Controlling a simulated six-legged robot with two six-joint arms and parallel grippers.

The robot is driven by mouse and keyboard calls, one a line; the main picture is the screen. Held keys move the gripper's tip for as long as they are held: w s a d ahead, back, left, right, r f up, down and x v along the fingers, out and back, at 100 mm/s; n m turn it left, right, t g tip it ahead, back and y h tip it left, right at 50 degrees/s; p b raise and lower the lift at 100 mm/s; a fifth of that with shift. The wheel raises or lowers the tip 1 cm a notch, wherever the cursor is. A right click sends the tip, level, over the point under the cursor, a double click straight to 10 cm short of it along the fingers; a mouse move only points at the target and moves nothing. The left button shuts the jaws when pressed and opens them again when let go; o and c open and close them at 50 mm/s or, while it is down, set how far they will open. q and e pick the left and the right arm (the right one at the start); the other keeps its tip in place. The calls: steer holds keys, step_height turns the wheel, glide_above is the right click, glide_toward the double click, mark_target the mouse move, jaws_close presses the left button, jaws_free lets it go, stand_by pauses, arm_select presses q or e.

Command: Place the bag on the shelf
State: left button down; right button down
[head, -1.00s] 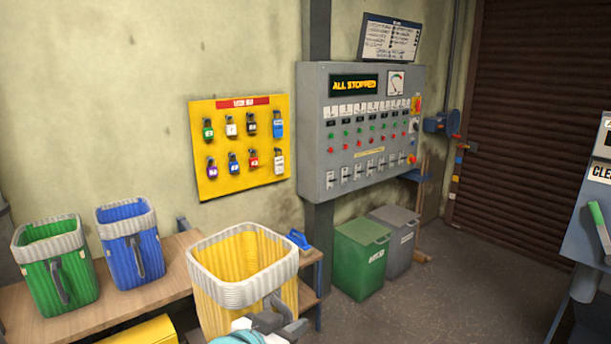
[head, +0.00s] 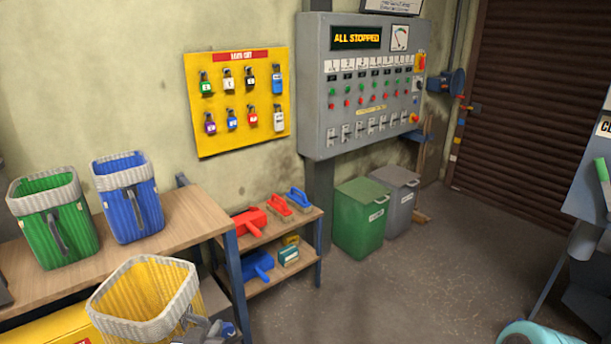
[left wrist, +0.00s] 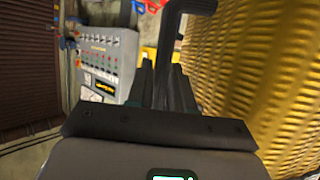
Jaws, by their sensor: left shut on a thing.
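The yellow bag (head: 150,300), ribbed with a pale grey rim, is at the bottom of the head view, in front of the wooden shelf (head: 185,222). It is tilted and its lower part is out of frame. My left gripper (head: 205,332) is at the bag's right side, shut on its dark handle. In the left wrist view, the fingers (left wrist: 168,85) meet the dark handle (left wrist: 187,12), and the yellow ribbed wall (left wrist: 265,75) fills the right. A green bag (head: 55,225) and a blue bag (head: 130,200) stand upright on the shelf. My right gripper is out of view.
Bare wood lies right of the blue bag. A lower side rack holds a red scoop (head: 249,221), a blue scoop (head: 258,265) and brushes (head: 298,200). A green bin (head: 360,220) and a grey bin (head: 400,200) stand on the floor. A control panel (head: 365,90) hangs behind.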

arm_select(q)
steer(key=shift+v, duration=1.2)
